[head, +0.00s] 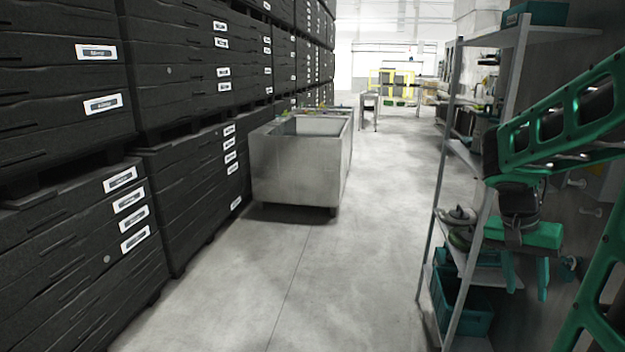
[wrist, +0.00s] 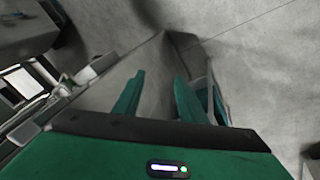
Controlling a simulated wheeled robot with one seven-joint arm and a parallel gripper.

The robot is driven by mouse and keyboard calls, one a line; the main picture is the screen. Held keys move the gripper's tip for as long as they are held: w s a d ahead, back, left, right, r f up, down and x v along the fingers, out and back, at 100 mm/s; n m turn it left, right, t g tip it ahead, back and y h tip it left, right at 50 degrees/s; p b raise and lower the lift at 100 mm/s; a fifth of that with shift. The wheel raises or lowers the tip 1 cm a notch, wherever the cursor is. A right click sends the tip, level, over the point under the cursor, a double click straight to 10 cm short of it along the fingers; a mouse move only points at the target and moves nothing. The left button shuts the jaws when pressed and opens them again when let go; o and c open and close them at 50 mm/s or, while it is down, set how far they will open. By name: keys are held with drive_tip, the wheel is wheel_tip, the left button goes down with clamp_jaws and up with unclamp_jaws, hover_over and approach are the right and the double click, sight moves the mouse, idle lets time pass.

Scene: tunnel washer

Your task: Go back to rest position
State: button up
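My gripper (head: 528,290) hangs at the right of the head view, with its two green fingers pointing down and apart. It is in front of the metal shelf rack as the head camera sees it. In the wrist view my gripper (wrist: 159,76) shows both fingers with a clear gap and nothing between them. My green arm fills the right edge of the head view.
A metal shelf rack (head: 511,75) stands close to my arm, with a teal bin (head: 470,312) low on it. Stacked black crates (head: 75,235) line the left. A grey metal tub (head: 295,165) stands mid-aisle. The concrete floor (head: 300,280) in front is clear.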

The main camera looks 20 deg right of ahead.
drive_tip(key=s+a+f+n+t+y, duration=0.1)
drive_tip(key=s+a+n+y, duration=0.2)
drive_tip(key=a, duration=1.3)
drive_tip(key=s+n, duration=0.3)
drive_tip(key=s, duration=0.3)
drive_tip(key=shift+n+t+y, duration=0.3)
drive_tip(key=shift+t+y, duration=0.1)
